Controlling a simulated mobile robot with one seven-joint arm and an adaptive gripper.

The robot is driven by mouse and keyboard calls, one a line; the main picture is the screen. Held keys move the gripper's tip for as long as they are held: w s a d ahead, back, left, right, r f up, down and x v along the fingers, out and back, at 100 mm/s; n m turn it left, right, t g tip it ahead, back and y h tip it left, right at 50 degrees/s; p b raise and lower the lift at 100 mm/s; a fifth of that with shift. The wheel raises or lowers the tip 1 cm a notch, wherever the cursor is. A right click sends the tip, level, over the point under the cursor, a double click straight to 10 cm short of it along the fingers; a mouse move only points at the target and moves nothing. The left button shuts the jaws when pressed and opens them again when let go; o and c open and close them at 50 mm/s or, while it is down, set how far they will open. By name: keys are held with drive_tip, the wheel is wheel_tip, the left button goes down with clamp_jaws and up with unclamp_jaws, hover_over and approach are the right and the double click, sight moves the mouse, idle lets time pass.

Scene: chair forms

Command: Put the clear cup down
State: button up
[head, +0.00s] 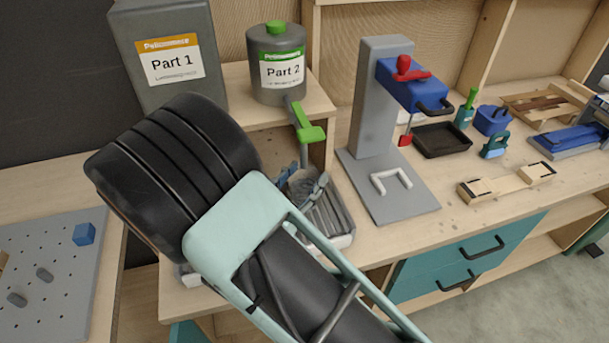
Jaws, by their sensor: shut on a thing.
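My gripper (301,184) shows only in part past my large arm, its two blue-grey fingers apart on either side of a small gap. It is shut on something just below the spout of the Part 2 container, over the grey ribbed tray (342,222). The clear cup is hard to make out. Its outline cannot be told from the grey tray behind, and my arm hides the lower part of this spot. Whether the cup touches the tray cannot be told.
The grey Part 2 container (279,82) with its green tap (309,133) stands on a wooden shelf beside the Part 1 container (168,50). A grey press (378,100) stands to the right. A pegboard (45,270) lies at left.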

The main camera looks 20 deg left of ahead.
drive_tip(key=shift+f, duration=0.1)
drive_tip(key=shift+f, duration=0.1)
drive_tip(key=shift+f, duration=0.15)
drive_tip(key=o, duration=0.8)
drive_tip(key=shift+r, duration=0.2)
drive_tip(key=shift+s+a, duration=0.15)
drive_tip(key=shift+s, duration=0.1)
drive_tip(key=b+v, duration=0.2)
drive_tip(key=v, duration=0.9)
drive_tip(key=shift+s, duration=0.35)
